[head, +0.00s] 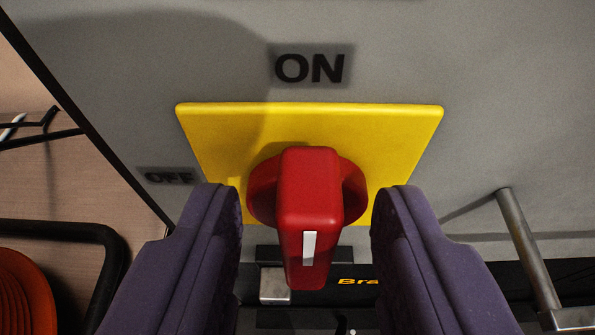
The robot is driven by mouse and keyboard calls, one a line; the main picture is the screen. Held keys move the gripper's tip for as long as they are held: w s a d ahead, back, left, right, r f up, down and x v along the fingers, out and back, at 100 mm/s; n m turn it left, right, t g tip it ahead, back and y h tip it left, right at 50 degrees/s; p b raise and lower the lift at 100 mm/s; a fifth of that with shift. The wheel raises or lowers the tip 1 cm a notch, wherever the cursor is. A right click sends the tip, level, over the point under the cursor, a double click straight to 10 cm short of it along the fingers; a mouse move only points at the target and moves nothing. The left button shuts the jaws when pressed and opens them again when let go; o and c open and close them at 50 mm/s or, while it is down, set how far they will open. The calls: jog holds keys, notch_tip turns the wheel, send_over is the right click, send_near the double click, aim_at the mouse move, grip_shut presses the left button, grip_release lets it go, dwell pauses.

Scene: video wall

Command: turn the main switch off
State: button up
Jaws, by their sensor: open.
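The main switch is a red rotary handle (312,195) on a yellow plate (235,120), in the middle of the head view. Its grip stands in line with the ON label (310,68) above the plate. A white mark shows on the grip's near end. The OFF label (170,176) is to the left of the plate, in shadow. My gripper (307,200) is open, with one purple finger on each side of the red handle. A gap shows between each finger and the grip. The fingers hide the lower corners of the plate.
A metal bar handle (525,245) sticks out from the grey panel (510,90) at the right. At the left, past the panel's edge, are a dark hook (45,125), a black tube frame (70,230) and an orange round object (22,290). Partly hidden yellow lettering shows below the switch.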

jog(key=shift+w+f, duration=0.15)
jog(key=shift+w, duration=0.2)
grip_shut()
